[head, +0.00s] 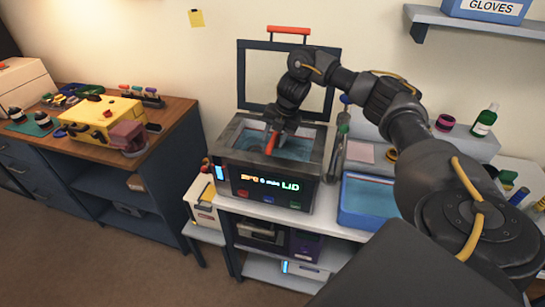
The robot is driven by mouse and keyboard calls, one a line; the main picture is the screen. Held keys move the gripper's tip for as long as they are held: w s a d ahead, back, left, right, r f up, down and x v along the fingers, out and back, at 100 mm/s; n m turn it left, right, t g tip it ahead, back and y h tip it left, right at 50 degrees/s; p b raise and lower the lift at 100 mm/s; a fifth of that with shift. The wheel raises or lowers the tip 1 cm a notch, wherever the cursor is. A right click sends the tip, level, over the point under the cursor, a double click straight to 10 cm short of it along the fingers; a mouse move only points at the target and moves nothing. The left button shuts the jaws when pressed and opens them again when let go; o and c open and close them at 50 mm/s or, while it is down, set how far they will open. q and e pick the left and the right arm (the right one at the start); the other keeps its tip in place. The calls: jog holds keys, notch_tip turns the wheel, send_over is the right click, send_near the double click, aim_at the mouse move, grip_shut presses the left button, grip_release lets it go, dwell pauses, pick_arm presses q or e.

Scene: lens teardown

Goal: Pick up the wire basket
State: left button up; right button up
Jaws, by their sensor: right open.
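A grey cleaner tank (265,190) with a lit display stands on a white bench, its framed lid (241,80) raised behind it. Bluish liquid (297,150) shows inside. My right gripper (275,140) points down into the tank's opening, with its jaws open. An orange-red piece (270,144) shows at the fingers; it may be the handle of the wire basket, but I cannot tell. The basket's wire body is not clearly visible, and the gripper hides part of the opening. My left gripper is out of view.
A blue tray (370,179) stands right of the tank, below my right arm. A wooden workbench (165,118) on the left holds a yellow box (100,117) and tools. A green bottle (485,121) stands on a ledge at right. The raised lid blocks room behind the tank.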

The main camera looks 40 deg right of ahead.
jog(key=x, duration=0.2)
jog(key=shift+w+f, duration=0.2)
jog(key=shift+f, duration=0.2)
jog(key=shift+s+r, duration=0.1)
jog(key=shift+c, duration=0.7)
grip_shut()
